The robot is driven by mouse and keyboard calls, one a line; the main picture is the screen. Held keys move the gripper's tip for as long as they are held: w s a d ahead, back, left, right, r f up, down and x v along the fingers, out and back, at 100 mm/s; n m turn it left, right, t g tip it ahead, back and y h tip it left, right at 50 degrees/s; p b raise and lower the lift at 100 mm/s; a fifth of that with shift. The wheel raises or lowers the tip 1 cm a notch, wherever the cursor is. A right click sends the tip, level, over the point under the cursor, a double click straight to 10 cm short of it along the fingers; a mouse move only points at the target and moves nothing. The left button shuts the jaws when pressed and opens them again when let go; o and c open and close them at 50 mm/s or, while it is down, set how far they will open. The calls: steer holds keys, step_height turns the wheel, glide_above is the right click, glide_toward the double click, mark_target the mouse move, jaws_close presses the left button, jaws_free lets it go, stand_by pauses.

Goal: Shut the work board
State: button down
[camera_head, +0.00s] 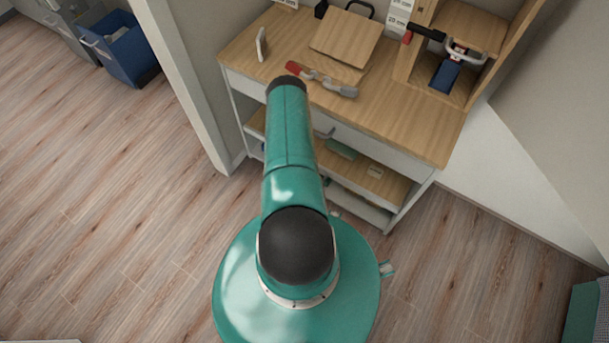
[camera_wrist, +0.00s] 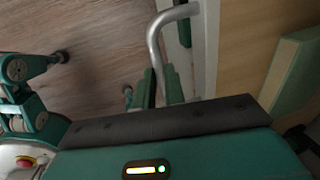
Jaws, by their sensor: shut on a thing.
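My gripper (camera_wrist: 160,87) is shut on a silver bar handle (camera_wrist: 154,45) in the wrist view, with a green finger on each side of its lower end. The handle is fixed to a pale front edge (camera_wrist: 208,45), beside a wooden surface (camera_wrist: 238,45). This looks like the work board's front, but I cannot tell how far the board stands out. In the head view my arm hides the gripper. A wooden level (camera_head: 394,188) shows there below the desk's white front, with a green block (camera_head: 340,149) on it.
The desktop (camera_head: 400,125) carries a tilted wooden stand (camera_head: 345,38), a red-and-grey tool (camera_head: 320,79) and a small white upright item (camera_head: 261,44). A wooden cubby (camera_head: 465,25) stands at right. A blue bin (camera_head: 122,50) is at far left. The wood floor (camera_head: 120,220) is clear.

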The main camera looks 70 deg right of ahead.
steer(key=shift+d+r, duration=0.1)
steer(key=shift+d, duration=0.2)
steer(key=c, duration=1.5)
jaws_free()
steer(key=a+r, duration=0.1)
steer(key=r, duration=0.3)
steer(key=a+r, duration=0.1)
steer(key=r, duration=0.8)
steer(key=shift+w+a+r, duration=0.2)
steer(key=shift+a, duration=0.2)
steer(key=shift+w, duration=0.15)
